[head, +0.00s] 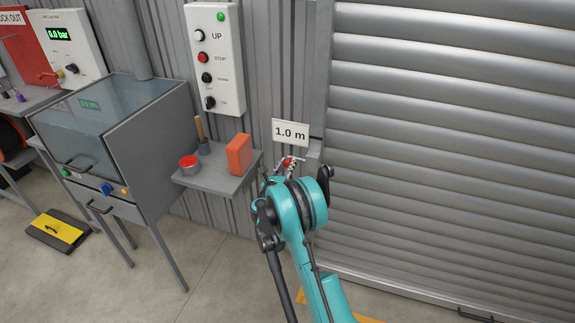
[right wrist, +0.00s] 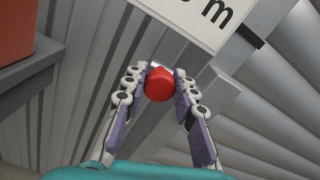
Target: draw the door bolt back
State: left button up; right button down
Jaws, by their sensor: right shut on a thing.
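The bolt's red knob (right wrist: 160,85) is between the fingertips of my right gripper (right wrist: 161,80) in the right wrist view. The fingers are closed on it from both sides. A small pale bit of metal shows just behind the knob; the rest of the bolt is hidden. In the head view the knob (head: 287,161) is a small red spot in my right gripper (head: 284,164), just below the "1.0 m" sign. The ribbed roller door (head: 450,130) is down, to the right of the gripper. My left gripper is not in view.
The "1.0 m" sign (head: 290,133) hangs close above the gripper. A grey shelf (head: 218,178) to the left holds an orange block (head: 239,154), a red-topped tin (head: 188,165) and a brush. A control box (head: 213,58) is on the wall above.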

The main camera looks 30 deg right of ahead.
jog(key=w+a, duration=0.3)
jog(key=w, duration=0.1)
jog(key=shift+a+b, duration=0.2)
jog(key=shift+b, duration=0.2)
jog(key=c, duration=1.2)
grip_release()
jog(key=shift+w+a, duration=0.1)
jog(key=shift+w, duration=0.05)
jog(key=shift+a, duration=0.1)
jog(key=v, duration=1.2)
